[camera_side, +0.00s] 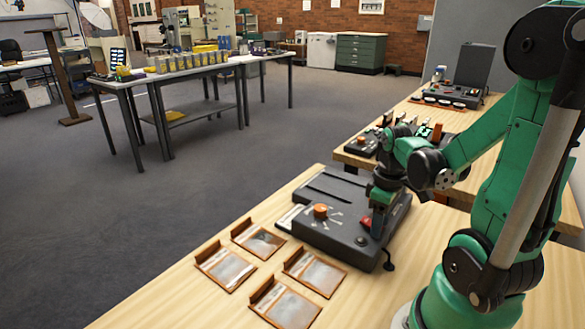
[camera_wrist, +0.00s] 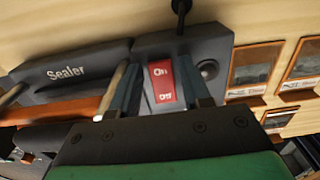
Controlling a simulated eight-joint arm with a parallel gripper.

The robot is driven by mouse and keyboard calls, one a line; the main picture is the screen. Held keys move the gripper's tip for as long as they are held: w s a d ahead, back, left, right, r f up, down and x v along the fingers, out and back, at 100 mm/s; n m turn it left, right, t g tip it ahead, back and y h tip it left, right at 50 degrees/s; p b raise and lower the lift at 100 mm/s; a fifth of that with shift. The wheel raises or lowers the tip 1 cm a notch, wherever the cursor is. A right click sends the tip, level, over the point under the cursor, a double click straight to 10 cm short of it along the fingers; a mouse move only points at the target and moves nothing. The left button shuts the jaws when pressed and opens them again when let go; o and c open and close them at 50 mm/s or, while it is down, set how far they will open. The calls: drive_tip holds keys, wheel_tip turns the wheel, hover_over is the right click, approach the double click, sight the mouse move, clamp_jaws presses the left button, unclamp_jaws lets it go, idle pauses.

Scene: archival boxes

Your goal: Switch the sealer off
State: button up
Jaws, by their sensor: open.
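The sealer (camera_side: 340,228) is a dark grey machine on the near wooden table, with an orange knob (camera_side: 320,211) on top. In the wrist view its body (camera_wrist: 70,70) carries the word "Sealer". Its red rocker switch (camera_wrist: 162,85) is marked "On" and "Off"; which half is pressed in I cannot tell. The switch also shows in the side view (camera_side: 365,223). My gripper (camera_wrist: 157,72) is open and empty, pointing down over the sealer. Its two fingers appear on either side of the red switch in the wrist view; contact is unclear.
Several wooden-framed trays (camera_side: 290,306) with clear pouches lie at the sealer's left and front. A dark round knob (camera_wrist: 208,69) sits beside the switch. Another device with upright levers (camera_side: 362,143) stands on the table behind. Bare wood lies at the near edge.

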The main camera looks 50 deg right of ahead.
drive_tip(key=shift+c, duration=0.2)
clamp_jaws()
drive_tip(key=shift+w+r+g, duration=0.1)
drive_tip(key=shift+w+g, duration=0.2)
drive_tip(key=shift+g, duration=0.7)
drive_tip(key=g, duration=0.3)
drive_tip(key=shift+w+r, duration=0.15)
drive_tip(key=shift+w, duration=0.1)
